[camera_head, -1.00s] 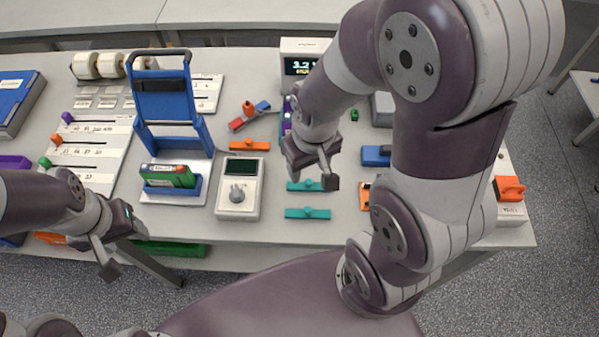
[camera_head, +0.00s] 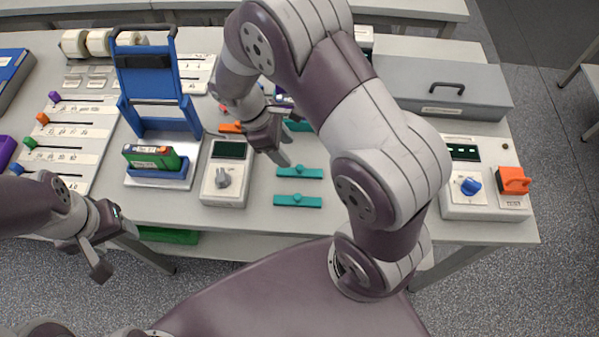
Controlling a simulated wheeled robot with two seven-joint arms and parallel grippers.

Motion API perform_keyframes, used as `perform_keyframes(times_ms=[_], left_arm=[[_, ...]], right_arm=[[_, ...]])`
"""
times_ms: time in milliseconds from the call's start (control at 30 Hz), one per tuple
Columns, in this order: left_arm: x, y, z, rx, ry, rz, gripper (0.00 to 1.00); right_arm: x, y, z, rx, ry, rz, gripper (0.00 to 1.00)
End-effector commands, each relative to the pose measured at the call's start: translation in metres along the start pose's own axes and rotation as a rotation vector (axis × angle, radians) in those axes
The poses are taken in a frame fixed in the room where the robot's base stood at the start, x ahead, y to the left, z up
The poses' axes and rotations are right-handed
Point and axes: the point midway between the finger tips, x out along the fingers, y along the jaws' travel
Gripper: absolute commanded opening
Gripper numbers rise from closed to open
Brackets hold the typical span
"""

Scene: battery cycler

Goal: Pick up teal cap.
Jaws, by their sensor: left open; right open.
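Two teal caps, flat bars with a small knob, lie on the table right of the grey meter in the head view: an upper teal cap (camera_head: 300,172) and a lower teal cap (camera_head: 298,200). Another teal piece (camera_head: 300,126) shows farther back, partly hidden by my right arm. My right gripper (camera_head: 281,156) is open and empty, just up and left of the upper cap; whether it touches anything cannot be told. My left gripper (camera_head: 112,248) is open and empty in front of the table's near edge, far left of the caps.
A grey meter with a knob (camera_head: 225,180) stands left of the caps. A blue stand (camera_head: 158,95) and a green battery pack (camera_head: 150,158) are farther left. An orange bar (camera_head: 230,128) lies behind the meter. A grey case (camera_head: 445,88) and a blue-knobbed device (camera_head: 467,205) are at right.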

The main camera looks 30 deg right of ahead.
Motion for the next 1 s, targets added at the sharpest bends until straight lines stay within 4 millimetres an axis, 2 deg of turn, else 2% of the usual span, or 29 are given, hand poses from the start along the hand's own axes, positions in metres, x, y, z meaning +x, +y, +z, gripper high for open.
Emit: perform_keyframes(times_ms=[100, 267, 467, 733, 900, 1000], left_arm=[[-0.005, 0.000, -0.001, 0.000, 0.001, 0.000, 0.57], [-0.009, 0.000, -0.001, 0.000, 0.001, 0.000, 0.57], [-0.013, 0.000, -0.002, 0.000, 0.001, 0.000, 0.57], [-0.013, 0.000, -0.002, 0.000, 0.001, 0.000, 0.57], [-0.013, 0.000, -0.002, 0.000, 0.001, 0.000, 0.57], [-0.013, 0.000, -0.002, 0.000, 0.001, 0.000, 0.57]], right_arm=[[0.018, 0.000, 0.001, 0.001, 0.000, -0.001, 0.54], [0.037, -0.003, 0.000, 0.001, 0.000, -0.002, 0.54], [0.073, -0.007, -0.004, 0.004, 0.003, -0.001, 0.54], [0.079, -0.006, -0.005, 0.003, 0.005, 0.002, 0.54], [0.079, -0.006, -0.005, 0.004, 0.005, 0.002, 0.00], [0.079, -0.006, -0.005, 0.004, 0.005, 0.002, 0.00]])
